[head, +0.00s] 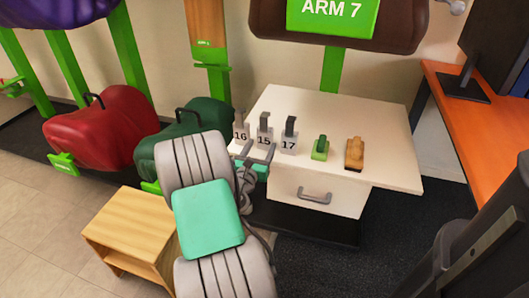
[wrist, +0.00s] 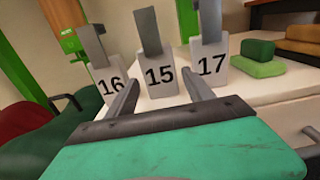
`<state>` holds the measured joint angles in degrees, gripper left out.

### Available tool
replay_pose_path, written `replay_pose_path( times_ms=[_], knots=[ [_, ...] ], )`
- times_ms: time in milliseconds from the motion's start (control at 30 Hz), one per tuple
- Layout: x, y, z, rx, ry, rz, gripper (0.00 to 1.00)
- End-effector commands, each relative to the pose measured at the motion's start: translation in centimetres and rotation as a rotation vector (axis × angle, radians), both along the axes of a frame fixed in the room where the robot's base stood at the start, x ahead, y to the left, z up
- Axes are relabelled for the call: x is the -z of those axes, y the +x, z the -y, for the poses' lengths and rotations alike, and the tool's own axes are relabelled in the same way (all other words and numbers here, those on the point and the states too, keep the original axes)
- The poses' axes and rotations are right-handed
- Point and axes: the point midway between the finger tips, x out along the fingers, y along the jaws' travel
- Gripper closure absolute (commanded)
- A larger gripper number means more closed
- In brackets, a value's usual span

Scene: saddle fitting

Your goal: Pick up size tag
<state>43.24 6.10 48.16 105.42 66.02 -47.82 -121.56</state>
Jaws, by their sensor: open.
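Three grey size tags with dark upright grips stand in a row on the white cabinet top: tag 16 (head: 241,133), tag 15 (head: 264,133) and tag 17 (head: 289,142). In the wrist view, tag 16 (wrist: 110,87) is at the left, tag 15 (wrist: 160,76) in the middle and tag 17 (wrist: 212,66) at the right. My gripper (head: 257,152) is open and empty at the cabinet's front edge, in front of the tags. In the wrist view my gripper (wrist: 162,88) has its two fingers apart, pointing toward tag 15, whose lower part shows between them.
A green block (head: 320,150) and a brown brush-like block (head: 354,154) lie right of the tags on the cabinet (head: 390,140). A drawer handle (head: 314,196) is below. An orange desk (head: 470,125) is right.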

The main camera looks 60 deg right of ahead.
Motion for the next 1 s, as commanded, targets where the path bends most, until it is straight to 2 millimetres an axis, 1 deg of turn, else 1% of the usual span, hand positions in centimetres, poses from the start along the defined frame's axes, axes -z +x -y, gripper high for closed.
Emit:
replay_pose_path(
  times_ms=[33,167,300,400,633,1000],
  knots=[
    [-0.3,0.0,0.7,0.003,-0.001,0.004,0.39],
    [-0.1,0.3,2.3,0.002,-0.001,0.007,0.39],
    [0.1,0.6,4.9,0.004,0.000,0.009,0.39],
    [0.0,0.9,6.0,0.001,0.001,0.008,0.39],
    [-0.1,1.0,6.2,-0.002,0.002,0.008,0.40],
    [-0.1,1.0,6.1,-0.002,0.002,0.008,0.70]
  ],
)
